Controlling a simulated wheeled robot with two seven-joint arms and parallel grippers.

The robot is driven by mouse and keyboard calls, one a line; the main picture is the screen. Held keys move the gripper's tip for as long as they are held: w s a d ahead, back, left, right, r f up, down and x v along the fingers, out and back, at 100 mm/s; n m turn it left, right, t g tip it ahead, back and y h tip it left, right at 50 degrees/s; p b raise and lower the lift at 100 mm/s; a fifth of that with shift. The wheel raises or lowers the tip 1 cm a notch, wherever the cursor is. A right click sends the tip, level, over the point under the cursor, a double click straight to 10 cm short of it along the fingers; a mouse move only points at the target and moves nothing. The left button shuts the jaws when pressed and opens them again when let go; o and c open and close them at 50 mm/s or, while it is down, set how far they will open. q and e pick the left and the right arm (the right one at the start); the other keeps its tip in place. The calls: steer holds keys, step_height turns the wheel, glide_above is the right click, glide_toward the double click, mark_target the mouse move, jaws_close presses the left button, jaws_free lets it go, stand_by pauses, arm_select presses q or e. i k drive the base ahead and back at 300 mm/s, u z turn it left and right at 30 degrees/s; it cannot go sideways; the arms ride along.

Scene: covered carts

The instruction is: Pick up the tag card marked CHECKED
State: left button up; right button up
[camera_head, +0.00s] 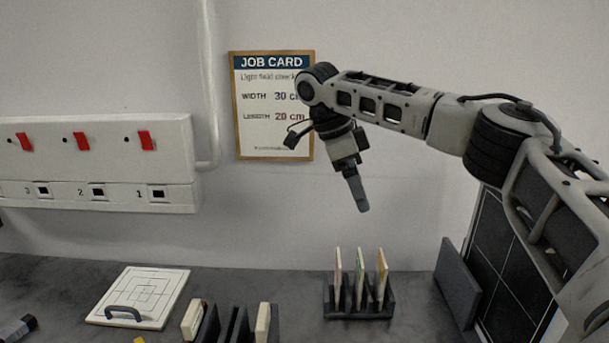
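Three thin upright cards stand in a dark slotted rack (340,313) on the counter: a red-edged card (338,270), a green-edged card (360,280) and a yellow-edged card (382,270). They are seen nearly edge-on, so I cannot read which is marked CHECKED. My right gripper (361,205) points down in the air above the rack, apart from the cards. Its fingers are seen from the side and overlap, so their opening does not show. My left gripper is out of view.
A dark panel (457,283) leans at the right. A job card (273,140) and a red-switch panel (100,150) are on the wall.

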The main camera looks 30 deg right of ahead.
mark_target(359, 269)
steer(key=k, duration=1.5)
